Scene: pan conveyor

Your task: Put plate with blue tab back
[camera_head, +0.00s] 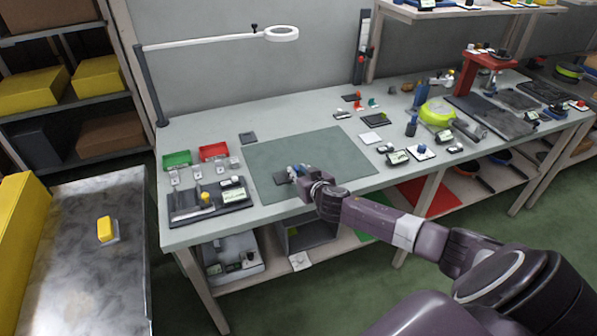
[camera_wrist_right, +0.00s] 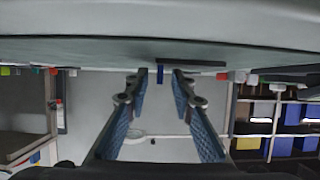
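A small dark plate (camera_head: 280,177) lies on the green mat, just left of my right gripper (camera_head: 296,173). In the right wrist view, which looks upside down, the dark plate (camera_wrist_right: 200,63) lies flat on the surface. A blue tab (camera_wrist_right: 160,76) stands out from it. My right gripper (camera_wrist_right: 160,82) is open, with its two blue-padded fingers on either side of the tab. Clear gaps show beside the tab. In the head view the gripper hides part of the plate, and the tab cannot be told from the blue fingers. My left gripper is not in view.
A dark rack (camera_head: 180,213) with small parts stands at the bench's front left. Green (camera_head: 177,159) and red (camera_head: 213,151) bins sit behind it. The green mat (camera_head: 330,147) is otherwise mostly clear. A white plate with a blue knob (camera_head: 421,152) and several small items lie to the right.

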